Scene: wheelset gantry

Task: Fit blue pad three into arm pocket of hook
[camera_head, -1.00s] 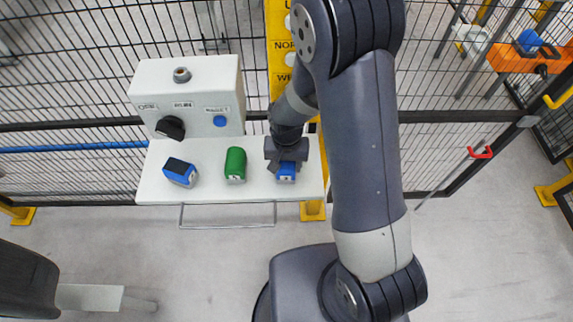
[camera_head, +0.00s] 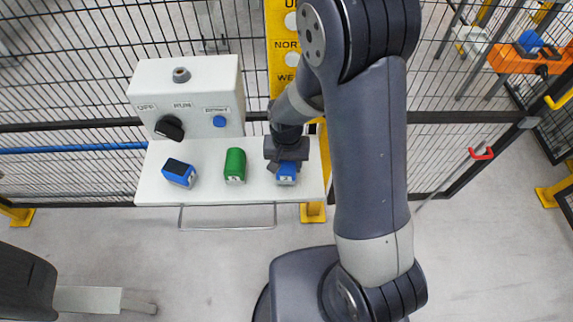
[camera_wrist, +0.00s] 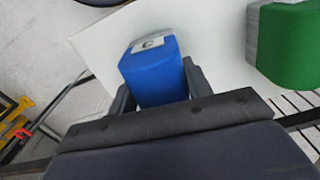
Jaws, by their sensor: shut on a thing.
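A blue pad (camera_head: 286,174) with a pale label on its end is at the right end of the white shelf. My gripper (camera_head: 287,161) is around it from behind, fingers on both sides. In the wrist view the blue pad (camera_wrist: 153,68) sits between the two fingers of my gripper (camera_wrist: 160,88). The mark on its label is too unclear to read surely. Whether the pad still touches the shelf I cannot tell. An orange hook-like part (camera_head: 512,62) stands at the far upper right, with a blue block (camera_head: 530,41) on it. Its arm pocket cannot be made out.
A green pad (camera_head: 235,166) and a blue pad with a black top (camera_head: 179,173) stand left on the white shelf (camera_head: 210,193). A control box (camera_head: 190,90) with a black knob is behind them. Mesh fence and a yellow post (camera_head: 280,80) stand behind.

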